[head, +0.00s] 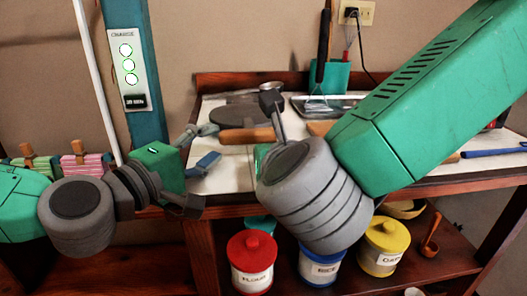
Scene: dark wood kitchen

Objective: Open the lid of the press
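What looks like the press is a dark grey round plate (236,115) lying flat on the white-covered counter, with a metal part (270,88) behind its right side. Whether its lid is raised is hard to tell, but it looks flat. A wooden handle (243,135) lies at its near side. My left gripper (211,146) is left of and in front of the press, its fingers apart and empty, pointing right. My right gripper (272,108) is at the press's right side; one dark-tipped finger shows, and my grey wrist hides the rest.
A green utensil holder (330,78) and a tray (325,105) stand at the back. A blue-handled tool (495,152) lies at right. Red (251,262), blue (320,268) and yellow (384,247) canisters sit on the shelf below. A post with a panel (127,68) rises at left.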

